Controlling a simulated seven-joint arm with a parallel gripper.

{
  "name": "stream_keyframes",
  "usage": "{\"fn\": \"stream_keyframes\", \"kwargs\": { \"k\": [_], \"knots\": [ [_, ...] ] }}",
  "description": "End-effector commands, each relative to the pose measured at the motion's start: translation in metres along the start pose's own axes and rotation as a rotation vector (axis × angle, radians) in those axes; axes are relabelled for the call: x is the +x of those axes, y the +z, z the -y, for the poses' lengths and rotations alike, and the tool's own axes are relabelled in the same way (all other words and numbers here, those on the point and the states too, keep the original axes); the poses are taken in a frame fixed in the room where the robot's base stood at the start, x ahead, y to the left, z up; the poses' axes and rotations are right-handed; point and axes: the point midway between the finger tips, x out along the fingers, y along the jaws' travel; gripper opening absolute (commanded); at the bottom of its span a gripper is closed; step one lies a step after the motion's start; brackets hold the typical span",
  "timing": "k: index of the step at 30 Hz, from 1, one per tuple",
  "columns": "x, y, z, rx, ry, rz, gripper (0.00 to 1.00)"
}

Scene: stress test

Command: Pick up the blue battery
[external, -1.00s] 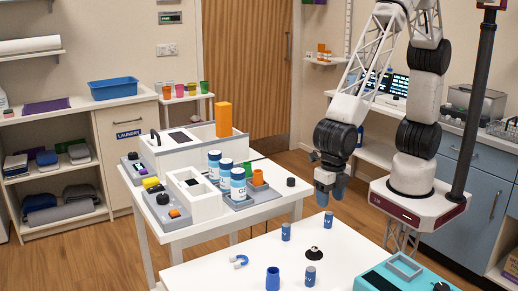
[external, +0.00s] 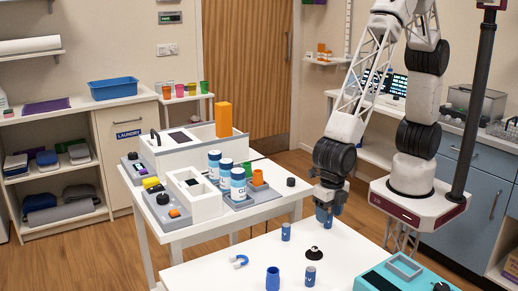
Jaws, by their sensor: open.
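Several small blue cylinders that look like batteries stand on the white front table. One blue battery (external: 328,223) is near the table's far edge, mostly hidden by my gripper (external: 324,209). My gripper points down with its fingertips at this battery; I cannot tell whether they touch it. The gripper is open. A second blue battery (external: 286,231) stands upright to the left. A darker blue cylinder (external: 310,277) with a grey top stands nearer the camera.
The front table (external: 205,272) also holds a blue horseshoe magnet (external: 239,262), a blue cup (external: 273,279), a small black-knobbed object (external: 313,251) and a teal device (external: 415,277). A second white table (external: 180,228) with equipment and bottles (external: 238,185) stands behind left.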

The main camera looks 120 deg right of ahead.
Motion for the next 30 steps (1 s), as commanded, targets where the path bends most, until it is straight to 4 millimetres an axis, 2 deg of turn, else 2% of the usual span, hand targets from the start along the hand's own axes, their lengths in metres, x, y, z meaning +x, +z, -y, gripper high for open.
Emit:
{"fn": "stream_keyframes", "kwargs": {
  "k": [6,22,30],
  "knots": [
    [0.0123,0.0001,0.0,0.0,0.001,0.0,0.56],
    [0.0125,0.0001,-0.0001,0.0,0.001,0.0,0.56],
    [0.0125,0.0001,-0.0001,0.0,0.001,0.0,0.16]
  ]
}}
